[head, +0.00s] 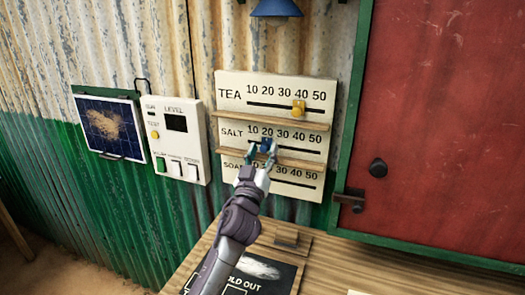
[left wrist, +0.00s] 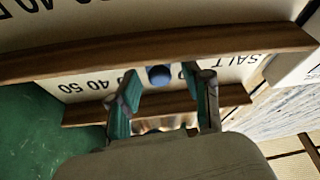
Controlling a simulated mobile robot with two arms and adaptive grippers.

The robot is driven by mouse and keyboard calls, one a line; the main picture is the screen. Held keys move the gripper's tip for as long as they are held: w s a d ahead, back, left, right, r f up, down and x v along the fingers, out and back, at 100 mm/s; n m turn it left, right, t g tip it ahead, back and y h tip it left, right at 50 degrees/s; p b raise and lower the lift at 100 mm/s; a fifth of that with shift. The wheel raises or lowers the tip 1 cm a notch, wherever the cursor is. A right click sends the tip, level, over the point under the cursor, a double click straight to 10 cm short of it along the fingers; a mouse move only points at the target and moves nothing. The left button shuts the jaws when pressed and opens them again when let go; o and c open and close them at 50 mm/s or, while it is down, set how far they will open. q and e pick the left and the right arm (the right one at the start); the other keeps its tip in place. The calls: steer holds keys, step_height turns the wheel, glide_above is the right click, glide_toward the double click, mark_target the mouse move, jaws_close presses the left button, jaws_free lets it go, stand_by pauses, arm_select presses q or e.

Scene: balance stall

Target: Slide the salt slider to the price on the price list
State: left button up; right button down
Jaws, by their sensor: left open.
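The price list board (head: 226,105) hangs on the corrugated wall, with rows TEA, SALT and SOAP marked 10 to 50. The blue salt slider (head: 266,145) sits on the SALT row's track, around 20. It also shows as a round blue knob in the left wrist view (left wrist: 160,75). My left gripper (head: 259,156) is open at the SALT row, with one finger on each side of the blue knob. In the left wrist view its fingertips (left wrist: 157,88) lie apart around the knob; contact is not clear. The yellow tea slider (head: 298,108) is near 40. The soap slider is hidden.
Wooden ledges (head: 270,120) run across the board between rows. A switch panel (head: 181,140) and a dark framed panel (head: 110,125) are at left. A red door (head: 445,120) with a green frame is at right. A wooden counter (head: 335,265) lies below.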

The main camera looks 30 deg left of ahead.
arm_select(q)
steer(key=shift+c, duration=0.3)
arm_select(e)
steer(key=shift+s, duration=0.15)
arm_select(q)
jaws_close()
arm_select(e)
steer(key=shift+s, duration=0.15)
